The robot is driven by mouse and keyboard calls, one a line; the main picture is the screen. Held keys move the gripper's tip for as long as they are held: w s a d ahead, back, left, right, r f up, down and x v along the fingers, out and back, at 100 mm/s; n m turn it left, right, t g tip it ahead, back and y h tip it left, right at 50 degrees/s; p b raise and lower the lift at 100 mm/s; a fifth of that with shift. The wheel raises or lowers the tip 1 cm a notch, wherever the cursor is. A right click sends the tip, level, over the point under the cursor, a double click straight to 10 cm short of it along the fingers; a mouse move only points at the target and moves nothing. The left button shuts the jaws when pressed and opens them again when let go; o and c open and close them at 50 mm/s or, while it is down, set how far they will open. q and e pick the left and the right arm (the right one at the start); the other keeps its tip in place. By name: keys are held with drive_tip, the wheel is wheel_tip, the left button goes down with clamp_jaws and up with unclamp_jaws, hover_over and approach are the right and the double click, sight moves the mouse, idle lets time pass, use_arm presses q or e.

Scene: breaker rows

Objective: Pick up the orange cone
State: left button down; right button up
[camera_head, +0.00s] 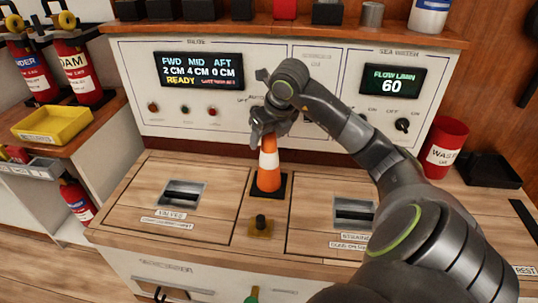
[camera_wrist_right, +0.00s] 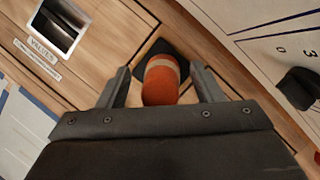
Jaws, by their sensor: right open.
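The orange cone (camera_head: 268,165) with a white band and black base stands upright on the wooden counter, below the control panel. My right gripper (camera_head: 265,130) is at the top of the cone, pointing down over it. In the right wrist view the cone (camera_wrist_right: 160,82) sits between the two fingers of the right gripper (camera_wrist_right: 163,85), with a small gap on either side. The gripper is open. The cone's tip is partly hidden by the gripper in the head view. My left gripper is not seen.
A control panel (camera_head: 142,75) with displays and knobs rises behind the cone. Recessed handles flank it, one marked VALVES (camera_head: 183,194). A red waste bin (camera_head: 444,148) stands right; a yellow tray (camera_head: 52,125) and fire extinguishers (camera_head: 77,70) are left.

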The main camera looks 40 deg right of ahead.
clamp_jaws()
drive_tip(key=shift+r, duration=0.1)
idle(0.3)
